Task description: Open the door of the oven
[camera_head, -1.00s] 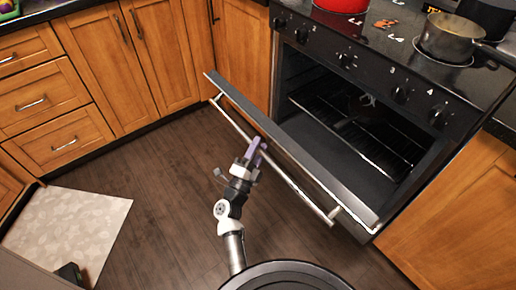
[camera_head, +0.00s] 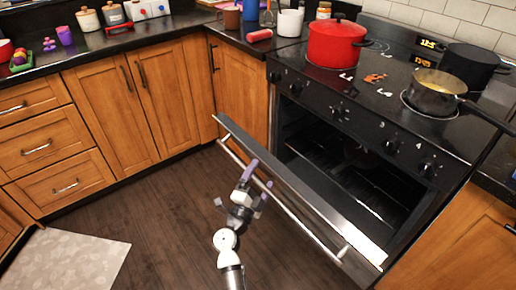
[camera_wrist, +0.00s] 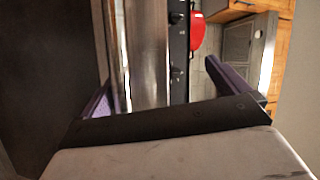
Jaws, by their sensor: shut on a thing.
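The oven (camera_head: 350,125) stands on the right in the head view. Its door (camera_head: 310,195) is partly open, tilted down and outward, and the dark inside with a rack shows behind it. A long silver handle (camera_head: 290,210) runs along the door's outer face near its top edge. My gripper (camera_head: 258,180), with purple fingers, is shut on this handle, left of its middle. In the wrist view the purple fingers (camera_wrist: 165,88) show on either side of the silver handle (camera_wrist: 117,55) and the door's edge (camera_wrist: 148,50). The exact finger contact is hidden.
A red pot (camera_head: 337,45), a saucepan (camera_head: 433,92) and a black pot (camera_head: 470,66) sit on the cooktop. Wooden cabinets (camera_head: 110,95) line the left and back. Dark floor (camera_head: 150,225) is clear in front, with a pale mat (camera_head: 65,262) at lower left.

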